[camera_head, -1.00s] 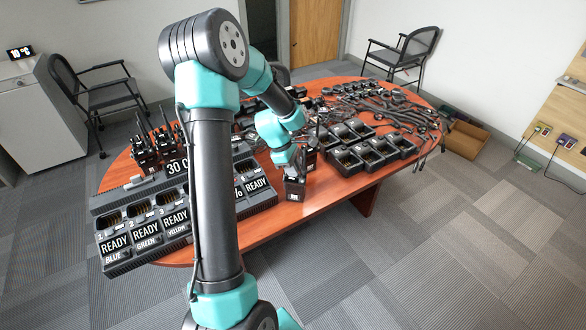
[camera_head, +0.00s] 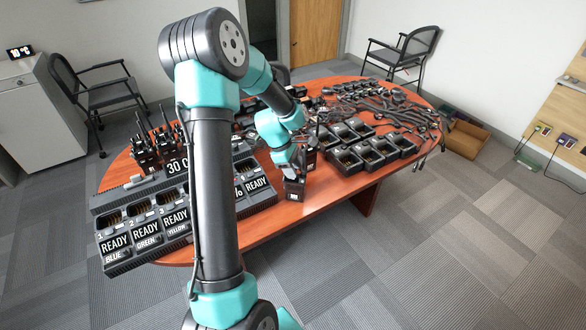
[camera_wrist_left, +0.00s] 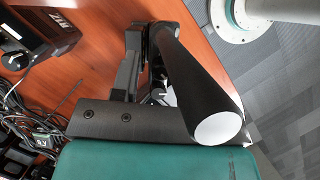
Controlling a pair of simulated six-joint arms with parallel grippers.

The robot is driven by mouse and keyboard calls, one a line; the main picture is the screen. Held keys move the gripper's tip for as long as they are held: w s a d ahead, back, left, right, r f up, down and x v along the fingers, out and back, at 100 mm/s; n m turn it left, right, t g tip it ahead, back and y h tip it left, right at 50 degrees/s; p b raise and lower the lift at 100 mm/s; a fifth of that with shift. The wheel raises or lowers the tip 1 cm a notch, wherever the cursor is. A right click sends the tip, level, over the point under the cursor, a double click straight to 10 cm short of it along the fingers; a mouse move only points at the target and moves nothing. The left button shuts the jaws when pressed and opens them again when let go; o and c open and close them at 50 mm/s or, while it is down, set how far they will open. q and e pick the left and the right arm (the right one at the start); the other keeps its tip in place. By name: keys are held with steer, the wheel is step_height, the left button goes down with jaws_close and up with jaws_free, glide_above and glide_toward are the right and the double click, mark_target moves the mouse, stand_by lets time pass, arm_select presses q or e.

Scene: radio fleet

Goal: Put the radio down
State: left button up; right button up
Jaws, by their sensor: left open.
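A black handheld radio (camera_head: 294,189) stands upright on the wooden table (camera_head: 330,194), near its front edge and right of the charger bank. My left gripper (camera_head: 293,172) is at its top, with the jaws open around or beside it; the head view is too small to tell which. In the left wrist view a thick black antenna (camera_wrist_left: 190,80) with a pale round tip points toward the camera, close beside the dark gripper parts (camera_wrist_left: 130,70). The antenna hides much of the radio's body. My right gripper is in neither view.
A charger bank (camera_head: 110,258) with READY labels lies left, partly hidden by my arm. Several upright radios (camera_head: 158,146) stand behind it. Empty single chargers (camera_head: 375,153) stand right of the radio. Tangled cables (camera_head: 400,105) cover the table's far right.

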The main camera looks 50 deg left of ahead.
arm_select(q)
steer(key=v, duration=1.2)
